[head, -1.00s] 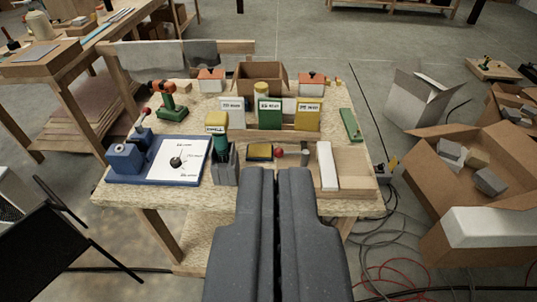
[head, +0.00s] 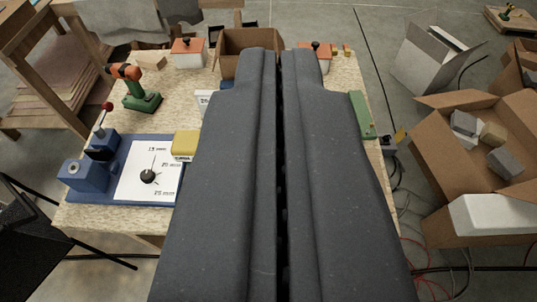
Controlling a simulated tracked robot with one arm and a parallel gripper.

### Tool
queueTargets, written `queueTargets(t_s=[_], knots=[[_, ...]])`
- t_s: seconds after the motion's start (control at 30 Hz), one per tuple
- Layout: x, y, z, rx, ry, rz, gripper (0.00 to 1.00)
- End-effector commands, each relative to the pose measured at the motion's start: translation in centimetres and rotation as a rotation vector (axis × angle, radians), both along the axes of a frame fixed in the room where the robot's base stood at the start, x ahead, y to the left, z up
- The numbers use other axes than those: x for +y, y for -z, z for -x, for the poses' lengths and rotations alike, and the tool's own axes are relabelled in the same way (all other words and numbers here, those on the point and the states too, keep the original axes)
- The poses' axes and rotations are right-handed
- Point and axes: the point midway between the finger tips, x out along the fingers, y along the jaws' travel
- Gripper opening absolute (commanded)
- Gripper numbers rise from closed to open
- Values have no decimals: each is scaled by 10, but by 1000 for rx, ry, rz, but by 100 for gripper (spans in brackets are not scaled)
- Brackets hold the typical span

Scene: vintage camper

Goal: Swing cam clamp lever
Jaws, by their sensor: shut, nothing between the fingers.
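My gripper (head: 281,58) is shut and empty. Its two long dark fingers lie side by side and fill the middle of the view, pointing over the workbench. A blue fixture (head: 85,178) at the bench's left has an upright lever with a red ball (head: 107,107). The second red ball and the wooden fixture with a white strip, seen earlier at the bench's front middle, are hidden behind my fingers. I cannot tell which red-ball lever belongs to the cam clamp.
A yellow block (head: 185,145) is just left of my fingers. An open cardboard box (head: 250,42) is near my fingertips. Larger boxes (head: 475,215) and cables fill the floor at right.

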Motion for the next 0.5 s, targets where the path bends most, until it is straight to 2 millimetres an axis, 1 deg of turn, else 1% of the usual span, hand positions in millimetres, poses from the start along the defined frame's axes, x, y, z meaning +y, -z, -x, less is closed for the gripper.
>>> queueTargets(t_s=[0.37,0.43,0.47,0.5], knots=[[0,0,0,0,0,0,0],[0,5,-4,8,2,-1,0],[1,11,-7,16,5,-3,0],[2,23,-14,32,9,-6,0]])
